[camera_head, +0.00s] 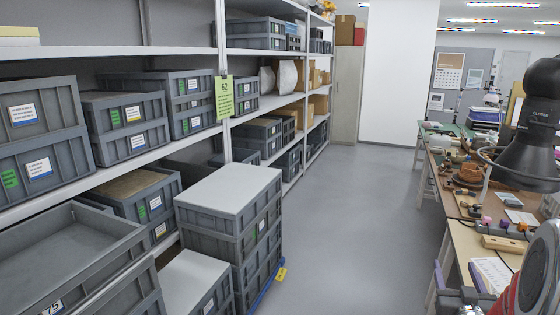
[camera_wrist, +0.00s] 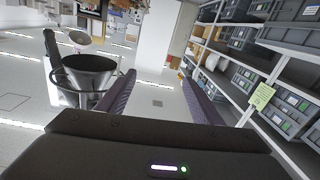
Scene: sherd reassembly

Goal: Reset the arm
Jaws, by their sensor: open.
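My gripper (camera_wrist: 158,78) shows in the wrist view, with its two dark ridged fingers spread apart. Nothing is between the fingers, and beyond them is a pale, bare surface. The gripper points into open space, apart from the shelves. I cannot make out the fingers in the head view.
Shelves with grey crates (camera_head: 125,128) line the left, and a stack of lidded crates (camera_head: 240,225) stands before them. The aisle floor (camera_head: 345,210) is clear. A cluttered workbench (camera_head: 466,242) runs along the right. The shelving (camera_wrist: 236,67) shows at right in the wrist view.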

